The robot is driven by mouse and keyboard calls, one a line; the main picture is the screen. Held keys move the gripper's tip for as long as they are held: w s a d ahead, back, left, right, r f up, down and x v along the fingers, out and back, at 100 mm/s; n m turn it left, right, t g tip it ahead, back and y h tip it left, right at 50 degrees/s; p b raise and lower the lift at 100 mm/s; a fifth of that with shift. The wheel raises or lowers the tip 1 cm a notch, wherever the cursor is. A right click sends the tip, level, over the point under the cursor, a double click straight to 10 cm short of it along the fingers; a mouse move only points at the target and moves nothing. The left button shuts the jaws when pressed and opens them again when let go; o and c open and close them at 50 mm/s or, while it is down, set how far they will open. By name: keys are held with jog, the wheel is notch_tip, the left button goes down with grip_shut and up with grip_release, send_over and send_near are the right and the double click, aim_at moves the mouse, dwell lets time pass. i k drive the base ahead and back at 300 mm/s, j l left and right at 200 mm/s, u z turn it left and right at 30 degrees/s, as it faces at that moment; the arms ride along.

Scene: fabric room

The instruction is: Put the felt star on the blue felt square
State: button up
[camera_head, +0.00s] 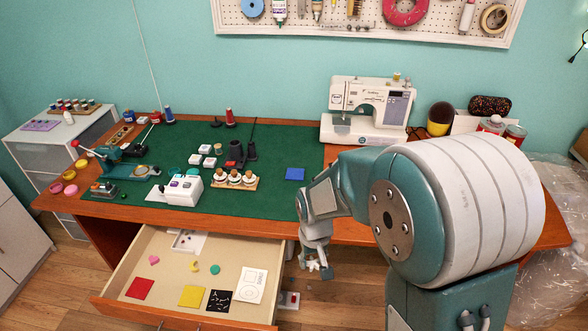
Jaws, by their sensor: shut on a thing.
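The blue felt square (295,174) lies flat on the green mat, near the mat's right end. My gripper (318,264) hangs in front of the desk's front edge, just right of the open drawer and lower than the desk top. It is shut on a small pale blue-grey piece (327,273) that looks like the felt star; the fingers hide part of it and its outline is too small to be sure. No other star shows in the drawer or on the mat. The gripper is well below and apart from the blue square.
The open drawer (112,291) holds a pink heart, yellow crescent, teal disc and felt squares. A spool rack (234,181), white box (182,190) and dark stand (236,152) are left of the blue square. The sewing machine (370,110) stands behind right. The mat around the square is clear.

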aim_at(295, 174)
jog(key=i+j, duration=0.15)
jog(key=i, duration=0.45)
jog(key=i+j, duration=0.2)
jog(key=i, duration=0.45)
